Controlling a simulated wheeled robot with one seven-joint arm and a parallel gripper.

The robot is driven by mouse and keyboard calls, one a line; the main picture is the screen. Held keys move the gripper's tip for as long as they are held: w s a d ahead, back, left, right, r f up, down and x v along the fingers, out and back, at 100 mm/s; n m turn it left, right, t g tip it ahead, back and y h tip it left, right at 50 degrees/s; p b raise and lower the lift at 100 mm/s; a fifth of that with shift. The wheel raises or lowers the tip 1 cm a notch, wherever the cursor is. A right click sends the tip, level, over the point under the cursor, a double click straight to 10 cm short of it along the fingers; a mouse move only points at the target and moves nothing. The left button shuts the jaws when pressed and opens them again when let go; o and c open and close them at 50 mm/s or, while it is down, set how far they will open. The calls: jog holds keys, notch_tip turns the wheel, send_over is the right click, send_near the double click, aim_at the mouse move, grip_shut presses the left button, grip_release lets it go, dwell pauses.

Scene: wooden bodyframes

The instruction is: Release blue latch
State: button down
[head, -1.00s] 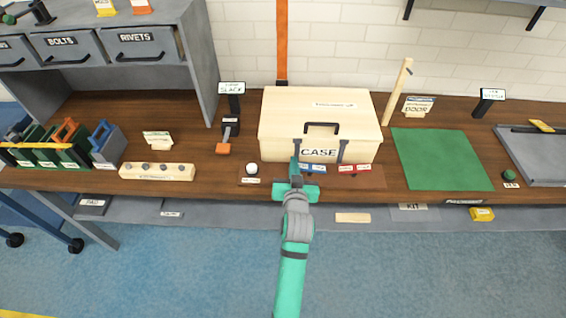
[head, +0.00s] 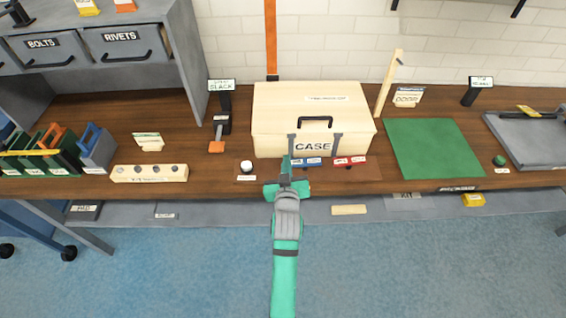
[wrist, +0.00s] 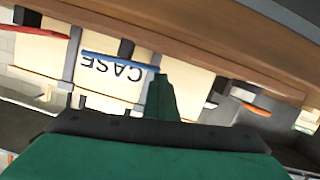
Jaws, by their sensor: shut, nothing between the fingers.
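The pale wooden case (head: 268,120) stands closed on the workbench, with a dark handle and a CASE label on its front. Two grey straps run down the front; the left strap (head: 292,143) is just above my gripper. A blue piece (head: 312,162) and a red piece (head: 350,161), both with white labels, are low in front of the case. My gripper (head: 287,164) is shut and empty, beside the left end of the blue piece. In the wrist view a blue bar (wrist: 112,60) lies near my gripper (wrist: 161,88), whose finger hides part of the scene. Contact cannot be told.
A white knob (head: 246,166) and an orange-handled clamp (head: 217,140) are left of the case. A wooden block with pegs (head: 150,173) lies further left. A green mat (head: 432,148) and an upright wooden post (head: 388,84) are on the right.

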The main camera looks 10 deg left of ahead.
jog(key=shift+w+d+r, duration=0.1)
jog(key=shift+d+r, duration=0.3)
jog(key=shift+r, duration=0.2)
jog(key=shift+a+r, duration=0.2)
jog(key=shift+r, duration=0.4)
jog(key=shift+a+r, duration=0.15)
jog(key=shift+r, duration=0.45)
jog(key=v, duration=1)
jog(key=shift+s+a, duration=0.3)
jog(key=shift+w+d+r+m+y, duration=0.15)
jog(key=shift+d+r+m+y, duration=0.1)
jog(key=shift+d+r+m, duration=0.25)
jog(key=shift+w+d+r+m+y, duration=0.15)
jog(key=shift+d+r+m+y, duration=0.1)
jog(key=shift+d+m, duration=0.45)
jog(key=shift+w+d+r+m+y, duration=0.1)
jog(key=shift+d+r+m+y, duration=0.1)
jog(key=shift+d+r+m, duration=0.3)
jog(key=shift+f, duration=0.15)
